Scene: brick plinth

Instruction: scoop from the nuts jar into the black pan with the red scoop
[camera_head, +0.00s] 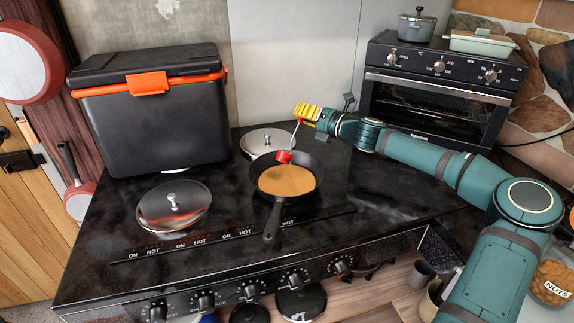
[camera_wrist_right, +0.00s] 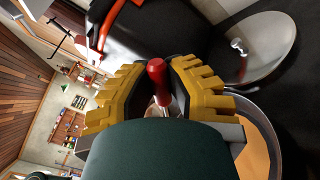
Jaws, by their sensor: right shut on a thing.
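The black pan (camera_head: 274,216) sits on the stove top with its handle toward the front. A flat tan-brown layer fills its bottom. My right gripper (camera_head: 302,113), with yellow fingers, is above and behind the pan. It is shut on the red scoop (camera_head: 284,156), whose thin handle slants down to a red cup at the pan's back rim. I cannot tell whether the cup touches the pan or holds anything. The scoop's red grip end (camera_wrist_right: 157,80) shows between the fingers in the right wrist view. The nuts jar (camera_head: 551,283) is at the lower right, partly hidden by my right arm.
A steel lid (camera_head: 174,206) lies left of the pan and another lid (camera_head: 268,140) lies behind it. A black cooler (camera_head: 150,120) with an orange latch stands at the back left. A small oven (camera_head: 435,95) is at the back right.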

